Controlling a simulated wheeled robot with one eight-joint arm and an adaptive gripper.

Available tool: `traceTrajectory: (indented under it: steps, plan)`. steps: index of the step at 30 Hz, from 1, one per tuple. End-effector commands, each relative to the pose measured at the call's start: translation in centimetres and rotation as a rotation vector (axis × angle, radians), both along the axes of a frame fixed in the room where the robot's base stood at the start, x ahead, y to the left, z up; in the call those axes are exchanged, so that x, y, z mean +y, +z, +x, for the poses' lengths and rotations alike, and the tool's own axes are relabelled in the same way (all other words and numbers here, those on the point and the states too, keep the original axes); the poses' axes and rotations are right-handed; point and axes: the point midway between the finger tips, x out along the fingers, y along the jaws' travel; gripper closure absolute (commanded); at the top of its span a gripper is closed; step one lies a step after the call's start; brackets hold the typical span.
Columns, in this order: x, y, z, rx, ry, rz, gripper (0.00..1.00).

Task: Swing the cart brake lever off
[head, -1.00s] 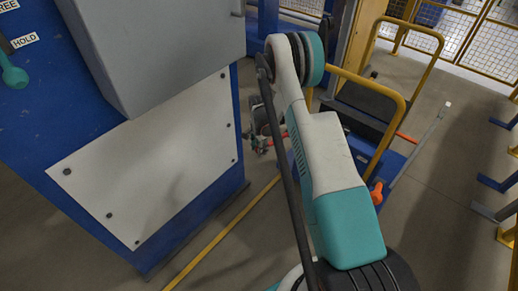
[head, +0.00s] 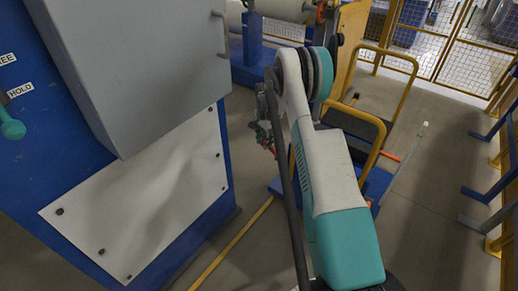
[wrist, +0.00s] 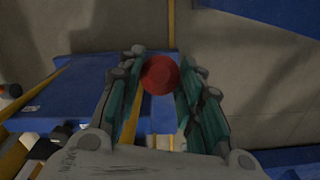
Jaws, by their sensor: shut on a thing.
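The blue cart (head: 376,183) with yellow push handles stands beyond my arm in the head view; its blue deck also shows in the wrist view (wrist: 75,75). A round red knob (wrist: 160,75), apparently the end of the brake lever, sits between my fingertips in the wrist view. My gripper (wrist: 160,80) is shut on it, with a green-padded finger on each side. The rest of the lever is hidden behind the knob and gripper. In the head view my gripper (head: 266,140) is small and partly covered by my own arm.
A grey cabinet (head: 135,65) on a blue machine body with a white panel (head: 145,200) stands close on the left. Yellow mesh fencing (head: 450,50) and blue rack feet (head: 485,195) bound the right. A yellow line (head: 232,242) crosses the floor. Open floor lies right of the cart.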

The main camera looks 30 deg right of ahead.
Motion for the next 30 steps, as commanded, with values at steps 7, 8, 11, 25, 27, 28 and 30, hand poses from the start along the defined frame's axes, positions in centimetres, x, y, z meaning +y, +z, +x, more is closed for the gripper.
traceTrajectory:
  steps: [7,8,11,25,27,28,30]
  plan:
    - [-1.7,0.9,0.6,-0.001,0.001,-0.001,1.0]
    - [-1.8,0.9,0.7,-0.001,0.001,-0.001,1.0]
    - [-2.0,1.0,0.7,-0.001,0.001,-0.001,1.0]
    - [-2.0,1.0,0.8,-0.001,0.001,-0.001,0.46]
    - [-2.0,1.0,0.8,0.0,0.001,0.0,0.46]
    - [-2.0,1.0,0.7,0.0,0.001,0.0,0.46]
    - [-2.0,1.0,0.7,0.0,0.001,0.0,0.46]
